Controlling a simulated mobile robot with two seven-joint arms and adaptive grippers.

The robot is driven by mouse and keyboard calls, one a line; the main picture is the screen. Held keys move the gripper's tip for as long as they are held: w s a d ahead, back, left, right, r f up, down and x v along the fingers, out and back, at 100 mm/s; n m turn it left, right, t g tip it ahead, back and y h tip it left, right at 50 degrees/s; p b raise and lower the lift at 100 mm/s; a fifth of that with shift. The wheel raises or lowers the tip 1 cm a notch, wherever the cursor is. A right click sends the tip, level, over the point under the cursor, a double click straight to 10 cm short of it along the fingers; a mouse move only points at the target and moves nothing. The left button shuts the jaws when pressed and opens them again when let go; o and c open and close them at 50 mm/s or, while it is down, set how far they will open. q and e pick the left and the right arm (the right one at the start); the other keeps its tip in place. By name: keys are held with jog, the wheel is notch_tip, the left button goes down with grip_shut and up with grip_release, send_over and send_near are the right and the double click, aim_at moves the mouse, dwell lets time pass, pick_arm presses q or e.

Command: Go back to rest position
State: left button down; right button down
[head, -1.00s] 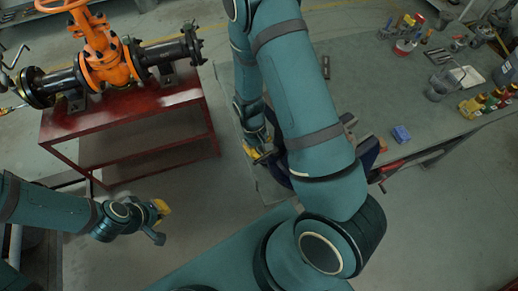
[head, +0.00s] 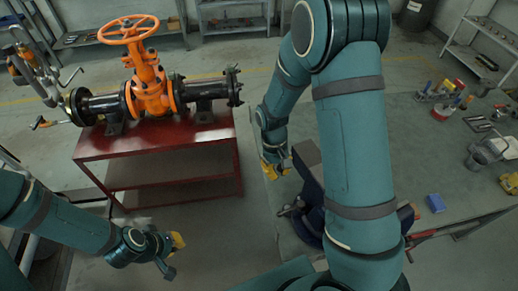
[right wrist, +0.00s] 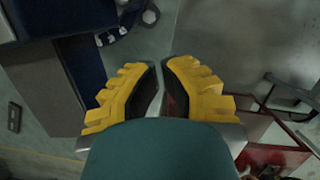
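My right arm crosses the middle of the head view. Its gripper (head: 274,170) hangs near the left edge of the workbench, beside a dark blue vise-like tool (head: 309,222). In the right wrist view the right gripper (right wrist: 162,85) shows two yellow fingers with black pads, a narrow gap between them and nothing held. My left gripper (head: 176,256) is low at the left, in front of the red table, with its fingers apart and empty. The orange gate valve (head: 149,92) with its handwheel (head: 128,30) stands on the red table (head: 150,143), away from both grippers.
Pipes and fittings (head: 38,75) stand at far left. Shelves (head: 232,14) line the back. Floor is clear between the red table and the workbench.

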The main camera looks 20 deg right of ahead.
jog(key=s+a+f+m+t+y+b, duration=0.1)
jog(key=s+a+f+t+y+b, duration=0.1)
jog(key=a+f, duration=0.5)
jog(key=s+a+f+m+t+y+b, duration=0.1)
jog(key=s+a+f+b, duration=0.3)
jog(key=f, duration=0.6)
jog(key=a+t+y+b, duration=0.1)
jog(key=a+b, duration=0.1)
jog(key=a, duration=0.1)
jog(key=shift+s+f+m+t, duration=0.3)
jog(key=shift+s+f+t, duration=0.05)
jog(key=shift+t, duration=0.05)
jog(key=shift+s, duration=0.15)
